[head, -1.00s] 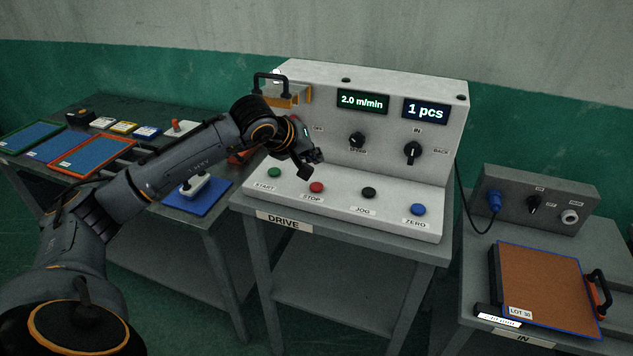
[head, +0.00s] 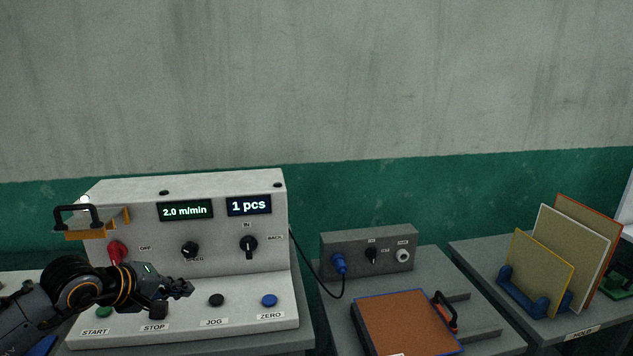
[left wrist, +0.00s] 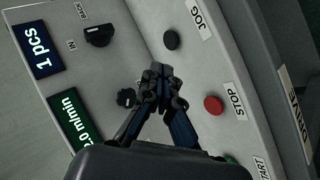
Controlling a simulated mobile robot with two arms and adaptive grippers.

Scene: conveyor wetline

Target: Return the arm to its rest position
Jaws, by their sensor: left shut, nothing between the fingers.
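My left gripper (head: 172,299) is shut and empty. It hovers in front of the white drive control box (head: 270,225), above the STOP label in the head view. In the left wrist view the closed fingertips (left wrist: 158,78) show between the speed knob (left wrist: 126,97) and the red STOP button (left wrist: 213,105), apart from both as far as I can tell. The left arm (head: 30,312) comes in from the lower left of the head view. My right gripper is not in view.
A grey box with a blue plug (head: 338,263) stands right of the drive box. An orange-brown panel (head: 405,322) with a black handle lies before it. Several upright boards (head: 540,262) stand in a blue rack (head: 522,297) at the far right. The wall above is clear.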

